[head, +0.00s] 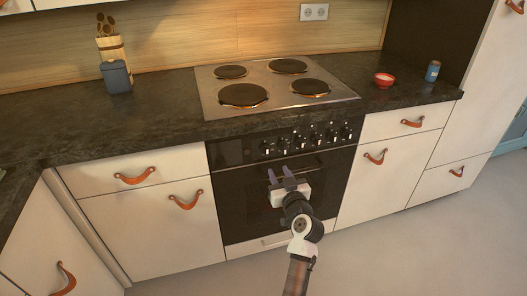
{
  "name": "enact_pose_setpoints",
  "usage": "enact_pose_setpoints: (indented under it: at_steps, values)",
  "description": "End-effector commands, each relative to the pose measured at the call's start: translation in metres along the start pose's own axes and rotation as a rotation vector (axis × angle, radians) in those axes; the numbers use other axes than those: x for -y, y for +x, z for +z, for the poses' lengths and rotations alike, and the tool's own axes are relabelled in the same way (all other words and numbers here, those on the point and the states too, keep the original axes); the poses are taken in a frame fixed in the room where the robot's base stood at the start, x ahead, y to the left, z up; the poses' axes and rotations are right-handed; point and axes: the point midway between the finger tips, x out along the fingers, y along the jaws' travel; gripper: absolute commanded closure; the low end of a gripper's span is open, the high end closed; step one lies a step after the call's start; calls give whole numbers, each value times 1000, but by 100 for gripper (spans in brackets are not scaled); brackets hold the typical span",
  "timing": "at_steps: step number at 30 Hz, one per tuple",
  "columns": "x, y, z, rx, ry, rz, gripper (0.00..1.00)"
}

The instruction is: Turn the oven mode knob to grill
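The oven (232,192) is a black built-in unit below the hob. Its control panel (228,153) carries a row of several small dark knobs (299,141) with light markings. The markings are too small to read, so I cannot tell which knob is the mode knob or where it points. My gripper (279,172) is in front of the oven door, just below the left part of the knob row. Its two purple-grey fingers are apart with nothing visible between them. It appears clear of the knobs. My gripper and arm hide part of the door.
The oven handle (313,167) runs across the door behind my gripper. A steel hob (272,88) with dark plates sits above. White drawers with leather pulls flank the oven. A red bowl (384,80), a blue can (432,71) and a blue canister (117,76) stand on the dark counter.

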Motion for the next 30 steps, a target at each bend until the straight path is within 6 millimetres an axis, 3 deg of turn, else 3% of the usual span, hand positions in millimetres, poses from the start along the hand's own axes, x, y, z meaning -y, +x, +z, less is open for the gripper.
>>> enact_pose_setpoints:
  at_steps: [9,15,21,30]
  values:
    - [1,70,-4,-2,2,-1,66]
    - [0,98,-2,-2,1,0,66]
    - [0,109,-2,-1,-1,0,66]
    - [0,110,-1,-1,0,1,69]
